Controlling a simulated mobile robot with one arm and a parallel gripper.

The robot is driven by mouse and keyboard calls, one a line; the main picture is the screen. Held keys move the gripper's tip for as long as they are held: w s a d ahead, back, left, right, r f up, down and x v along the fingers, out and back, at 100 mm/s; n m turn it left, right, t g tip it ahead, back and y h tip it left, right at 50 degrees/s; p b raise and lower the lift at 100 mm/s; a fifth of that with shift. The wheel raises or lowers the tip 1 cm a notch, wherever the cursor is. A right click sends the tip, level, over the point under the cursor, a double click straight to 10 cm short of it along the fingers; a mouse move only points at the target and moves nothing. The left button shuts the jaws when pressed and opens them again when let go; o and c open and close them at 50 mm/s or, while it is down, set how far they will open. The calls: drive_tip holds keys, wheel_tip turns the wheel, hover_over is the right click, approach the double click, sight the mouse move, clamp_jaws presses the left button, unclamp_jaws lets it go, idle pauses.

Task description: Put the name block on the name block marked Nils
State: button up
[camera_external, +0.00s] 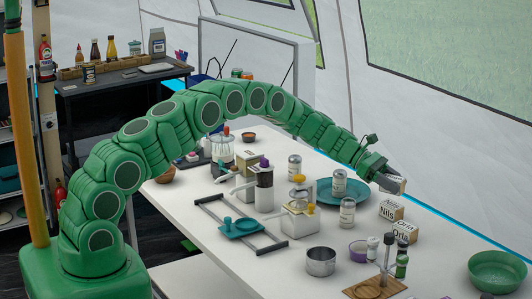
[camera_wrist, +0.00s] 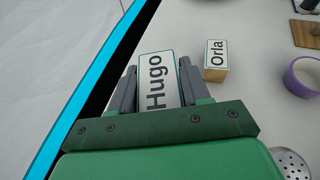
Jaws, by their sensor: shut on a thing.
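My gripper (camera_external: 396,182) is shut on a white-faced name block marked Hugo (camera_wrist: 157,85), which sits between the two grey fingers in the wrist view. In the external view the gripper is above the name block marked Nils (camera_external: 388,212), with a small gap seeming to lie between them. The Nils block stands on the white table and is hidden in the wrist view, probably behind the held block.
A blue plate (camera_external: 322,191) with a shaker on it and another shaker (camera_external: 347,213) stand left of the blocks. A purple bowl (camera_external: 359,251), a metal cup (camera_external: 320,262) and a green bowl (camera_external: 497,271) are nearer the front. The table edge is close behind the blocks.

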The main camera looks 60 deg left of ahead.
sight(393, 204)
drive_tip(key=shift+w+f, duration=0.15)
drive_tip(key=shift+w+f, duration=0.15)
drive_tip(key=shift+f, duration=0.05)
drive_tip(key=shift+w+f, duration=0.1)
drive_tip(key=shift+f, duration=1.5)
drive_tip(key=shift+f, duration=0.1)
drive_tip(key=o, duration=1.1)
drive_tip(key=shift+c, duration=0.2)
drive_tip(key=shift+r, duration=0.2)
drive_tip(key=v, duration=1.1)
drive_tip(key=shift+a, duration=0.35)
